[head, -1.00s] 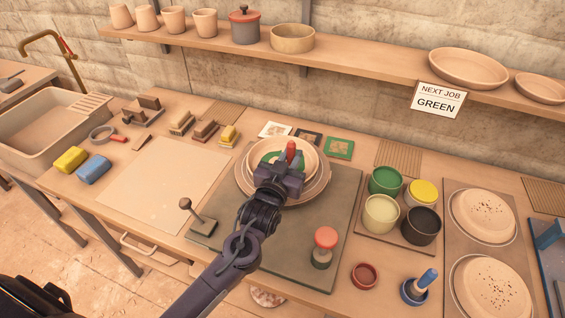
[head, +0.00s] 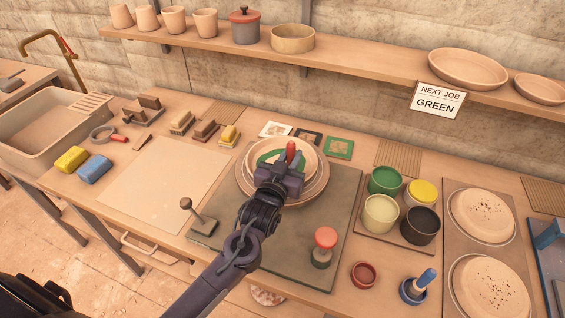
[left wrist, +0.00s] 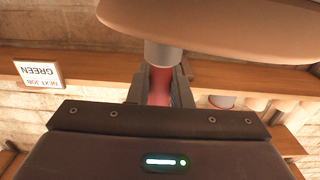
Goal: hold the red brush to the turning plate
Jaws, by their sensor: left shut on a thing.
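My left gripper (head: 288,168) is over the turning plate (head: 306,150) at the middle of the bench, shut on the red brush (head: 291,150). The red handle also shows between the jaws in the left wrist view (left wrist: 160,85), with a grey ferrule leading to a pale curved surface at the top. The bristles are hidden, so I cannot tell whether they touch the plate. A green band (head: 266,157) shows inside the plate. The plate sits on a round wheel (head: 315,190), partly hidden by my arm. My right gripper is not in view.
Paint pots, including a green one (head: 385,180), stand to the right. A sign (head: 438,99) reading "NEXT JOB GREEN" hangs from the shelf. A pale board (head: 160,185) lies clear at left.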

